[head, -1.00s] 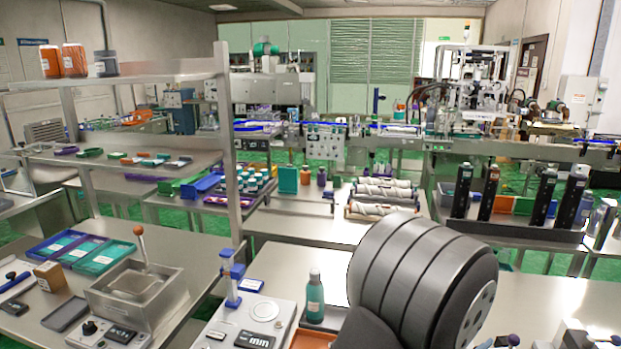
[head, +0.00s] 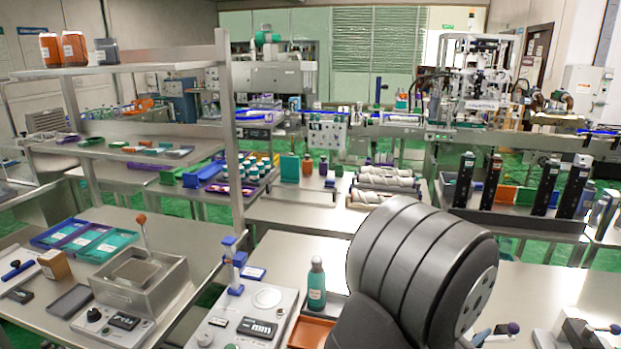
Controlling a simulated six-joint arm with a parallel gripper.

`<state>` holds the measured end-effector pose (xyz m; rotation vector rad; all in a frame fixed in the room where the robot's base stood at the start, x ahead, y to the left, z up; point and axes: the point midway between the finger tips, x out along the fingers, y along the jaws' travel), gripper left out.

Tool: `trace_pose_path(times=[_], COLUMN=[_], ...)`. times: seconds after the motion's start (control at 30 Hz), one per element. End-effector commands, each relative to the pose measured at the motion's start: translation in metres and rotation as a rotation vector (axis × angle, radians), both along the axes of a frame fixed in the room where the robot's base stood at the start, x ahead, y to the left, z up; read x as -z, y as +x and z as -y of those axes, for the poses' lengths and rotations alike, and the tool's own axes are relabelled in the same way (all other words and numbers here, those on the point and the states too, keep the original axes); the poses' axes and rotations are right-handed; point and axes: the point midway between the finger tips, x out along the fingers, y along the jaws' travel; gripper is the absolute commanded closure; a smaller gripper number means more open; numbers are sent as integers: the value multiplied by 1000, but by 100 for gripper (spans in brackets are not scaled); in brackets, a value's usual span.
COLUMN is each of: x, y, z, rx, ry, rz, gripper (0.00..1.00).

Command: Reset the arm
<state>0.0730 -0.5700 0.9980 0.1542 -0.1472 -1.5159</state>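My gripper is not in view in the head view. A large dark grey ribbed cylinder, part of my own arm, fills the lower right of the picture and hides the table behind it. A teal bottle (head: 316,284) with a grey cap stands upright just left of my arm, by an orange tray (head: 311,333). No held object can be seen.
A grey device (head: 262,307) with a blue post sits left of the bottle. A steel basin device (head: 140,282) and a tray of teal packs (head: 85,242) are further left. A metal shelf (head: 130,65) rises at upper left. Bare tabletop (head: 540,290) lies right of my arm.

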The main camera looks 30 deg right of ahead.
Motion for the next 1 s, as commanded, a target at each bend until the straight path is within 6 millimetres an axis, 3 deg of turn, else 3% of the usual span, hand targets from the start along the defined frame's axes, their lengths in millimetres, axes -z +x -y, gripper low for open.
trace_pose_path(times=[0.43, 1.0], x=[0, 0], y=[5, 20], z=[89, 93], rx=[-1, -224], ry=[-1, -1], rz=[-1, 0], gripper=[55, 55])
